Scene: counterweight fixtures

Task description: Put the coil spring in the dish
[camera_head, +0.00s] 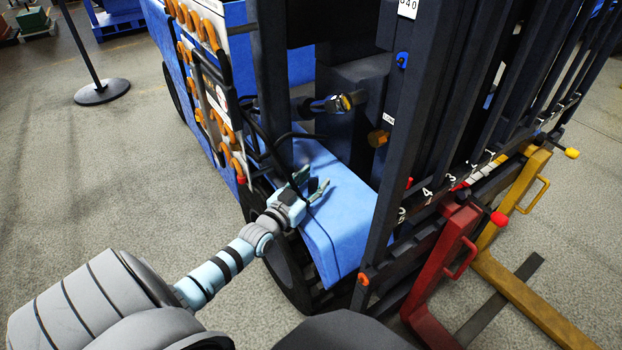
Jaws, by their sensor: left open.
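I cannot make out a coil spring or a dish in the head view. My left gripper (313,183) is open and appears empty. Its arm comes in from the lower left, and its fingers are by the blue fender (345,225) of a forklift-like machine. I cannot tell whether they touch it. My right gripper is not in view.
A dark mast (440,120) with upright bars stands right of the gripper. Red (440,265) and yellow (520,290) forks reach out at the lower right. A panel with orange hooks (205,35) is behind. A post base (101,92) stands on open floor at left.

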